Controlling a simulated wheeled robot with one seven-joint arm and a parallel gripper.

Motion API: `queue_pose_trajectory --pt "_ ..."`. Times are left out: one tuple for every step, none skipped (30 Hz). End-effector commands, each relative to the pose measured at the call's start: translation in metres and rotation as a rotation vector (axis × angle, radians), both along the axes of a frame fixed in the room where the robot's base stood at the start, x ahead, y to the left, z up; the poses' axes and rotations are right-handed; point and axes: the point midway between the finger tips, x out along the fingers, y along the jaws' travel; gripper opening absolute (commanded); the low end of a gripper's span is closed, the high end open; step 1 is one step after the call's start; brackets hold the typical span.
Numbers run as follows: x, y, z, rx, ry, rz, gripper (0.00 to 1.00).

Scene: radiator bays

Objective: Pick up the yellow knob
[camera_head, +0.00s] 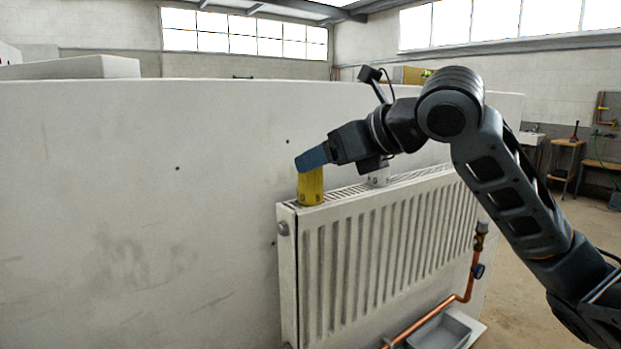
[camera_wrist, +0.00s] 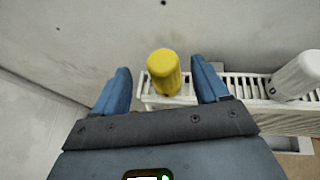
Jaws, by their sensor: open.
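The yellow knob (camera_head: 311,187) stands upright on the top grille of a white radiator (camera_head: 385,245), near its left end. My gripper (camera_head: 312,160) is at the knob's upper part in the head view, with a blue finger overlapping its top. In the wrist view, my gripper (camera_wrist: 163,90) is open, and the yellow knob (camera_wrist: 164,72) shows between the two blue fingers, with a gap on each side.
A white knob (camera_wrist: 297,75) stands on the grille to the right; it shows partly behind my wrist in the head view (camera_head: 378,178). A pale wall panel (camera_head: 150,200) rises close behind the radiator. A copper pipe (camera_head: 440,308) and grey tray (camera_head: 442,331) are low in front.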

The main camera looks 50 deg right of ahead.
Motion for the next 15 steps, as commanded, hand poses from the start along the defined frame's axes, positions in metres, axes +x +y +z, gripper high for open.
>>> queue_pose_trajectory --pt "0.005 -0.001 -0.002 0.002 0.002 0.0 0.74" --pt "0.008 -0.002 -0.004 0.004 0.003 0.0 0.74" --pt "0.013 -0.003 -0.007 0.006 0.002 0.0 0.74" --pt "0.017 -0.004 -0.01 0.006 0.002 0.0 0.74" --pt "0.021 -0.005 -0.013 0.005 0.003 0.0 0.74" --pt "0.026 -0.006 -0.015 0.004 0.002 -0.001 0.74" --pt "0.029 -0.006 -0.017 0.005 0.001 0.0 0.74" --pt "0.032 -0.006 -0.018 0.004 0.001 0.0 0.74" --pt "0.036 -0.006 -0.02 0.002 0.001 0.0 0.74" --pt "0.037 -0.006 -0.021 0.002 0.001 -0.001 0.74" --pt "0.039 -0.006 -0.022 0.001 0.001 0.0 0.74" --pt "0.04 -0.006 -0.023 0.001 0.0 0.0 0.74" --pt "0.04 -0.006 -0.023 0.001 0.0 0.0 0.74" --pt "0.04 -0.007 -0.024 0.0 -0.001 0.0 0.74" --pt "0.04 -0.007 -0.024 0.0 -0.001 0.0 0.74"
